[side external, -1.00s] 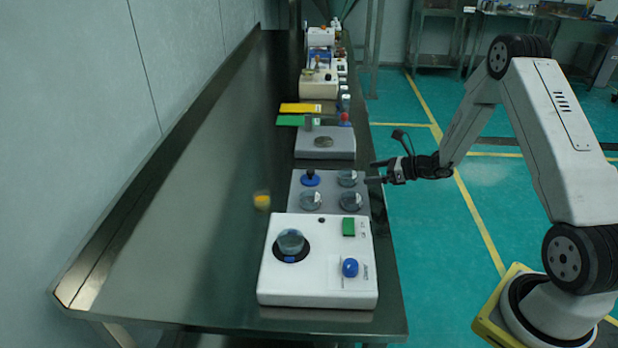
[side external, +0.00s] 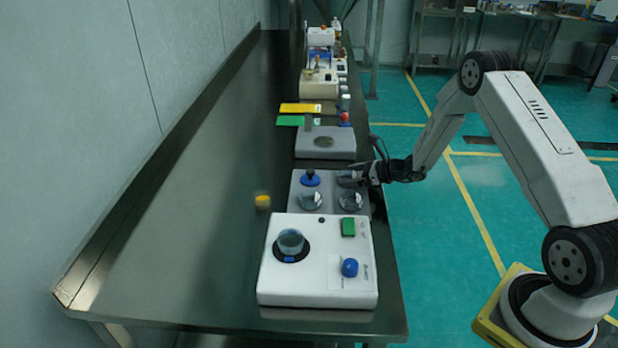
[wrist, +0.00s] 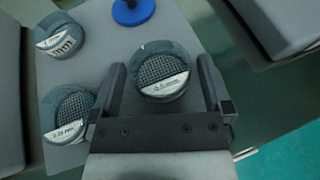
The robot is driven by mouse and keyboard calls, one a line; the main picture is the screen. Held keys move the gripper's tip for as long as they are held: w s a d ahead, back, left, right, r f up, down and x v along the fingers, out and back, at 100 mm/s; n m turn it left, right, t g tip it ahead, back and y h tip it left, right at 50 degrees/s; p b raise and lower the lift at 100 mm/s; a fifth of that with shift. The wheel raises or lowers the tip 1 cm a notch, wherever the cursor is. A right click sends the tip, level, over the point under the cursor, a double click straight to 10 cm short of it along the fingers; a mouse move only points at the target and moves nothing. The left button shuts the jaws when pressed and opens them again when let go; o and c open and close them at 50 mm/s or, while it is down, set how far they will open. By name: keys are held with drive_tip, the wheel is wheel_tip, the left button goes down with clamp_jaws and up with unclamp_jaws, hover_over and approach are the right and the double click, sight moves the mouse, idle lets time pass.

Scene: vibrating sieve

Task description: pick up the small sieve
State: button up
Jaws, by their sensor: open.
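Several small round mesh sieves with white labels sit on a grey tray (side external: 331,204). In the wrist view, one sieve (wrist: 160,72) lies between the two open fingers of my gripper (wrist: 163,88); no grip on it is visible. Two other sieves (wrist: 60,36) and (wrist: 69,114) lie to the left. In the side view, my gripper (side external: 361,174) is at the tray's far right corner and partly hides the sieve there.
A blue-based object with a dark knob (side external: 310,178) stands on the tray's far left. A white machine (side external: 318,285) holding a round glass-like dish (side external: 290,241) is in front, and a grey scale-like device (side external: 325,145) is behind. A yellow item (side external: 262,202) lies left.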

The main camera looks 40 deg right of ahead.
drive_tip(key=shift+w+a+f, duration=0.2)
drive_tip(key=shift+w, duration=0.2)
drive_tip(key=c, duration=1.2)
drive_tip(key=shift+r, duration=0.15)
drive_tip(key=shift+r, duration=1.1)
drive_tip(key=s+a+r, duration=0.1)
drive_tip(key=s+r, duration=0.2)
drive_tip(key=s, duration=0.1)
drive_tip(key=s+a+r, duration=0.1)
drive_tip(key=s+r, duration=0.3)
drive_tip(key=s, duration=0.1)
drive_tip(key=s+a+r, duration=0.1)
drive_tip(key=s+r, duration=0.2)
drive_tip(key=s, duration=0.1)
drive_tip(key=shift+s+a+r, duration=0.15)
drive_tip(key=shift+s+r, duration=0.15)
drive_tip(key=shift+s, duration=0.05)
